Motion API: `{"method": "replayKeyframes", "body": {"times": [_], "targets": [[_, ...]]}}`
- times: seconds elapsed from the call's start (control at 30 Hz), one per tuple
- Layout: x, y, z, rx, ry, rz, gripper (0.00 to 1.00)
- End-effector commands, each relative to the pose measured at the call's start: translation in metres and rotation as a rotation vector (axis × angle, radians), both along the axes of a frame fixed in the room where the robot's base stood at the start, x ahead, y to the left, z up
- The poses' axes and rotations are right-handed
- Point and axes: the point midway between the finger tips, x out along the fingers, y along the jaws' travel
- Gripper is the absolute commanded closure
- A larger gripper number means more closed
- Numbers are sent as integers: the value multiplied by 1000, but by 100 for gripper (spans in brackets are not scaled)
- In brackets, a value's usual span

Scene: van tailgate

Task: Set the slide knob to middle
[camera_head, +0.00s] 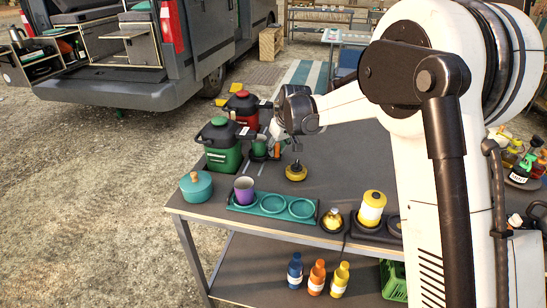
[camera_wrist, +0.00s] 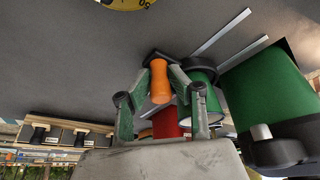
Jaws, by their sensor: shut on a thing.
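An orange cylindrical knob (camera_wrist: 159,80) with a dark base plate shows in the middle of the wrist view. I take it to be the slide knob. The two fingers of my gripper (camera_wrist: 160,88) stand one on each side of it and are shut on it. Two thin pale strips (camera_wrist: 221,33) lie on the grey surface beside the knob. Any position marks on the slide cannot be made out.
A green canister (camera_head: 222,158) and a red one (camera_head: 243,105) stand close to my gripper. A yellow dial (camera_head: 296,172) is on the table in front. A teal pot (camera_head: 196,187) and teal tray (camera_head: 272,204) with a purple cup (camera_head: 244,188) sit at the near edge.

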Motion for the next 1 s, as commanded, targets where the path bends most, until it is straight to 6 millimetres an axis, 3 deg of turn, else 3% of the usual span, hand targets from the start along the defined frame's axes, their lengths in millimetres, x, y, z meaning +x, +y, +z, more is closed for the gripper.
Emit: {"method": "replayKeyframes", "body": {"times": [0.1,0.3,0.67,0.7,0.73,1.0], "targets": [[25,-4,0,1,-1,-1,100],[47,-7,0,0,-1,-1,100],[50,-8,0,1,-1,0,100],[50,-8,0,1,-1,0,79],[50,-8,0,1,-1,0,75],[50,-8,1,1,-1,0,73]]}}
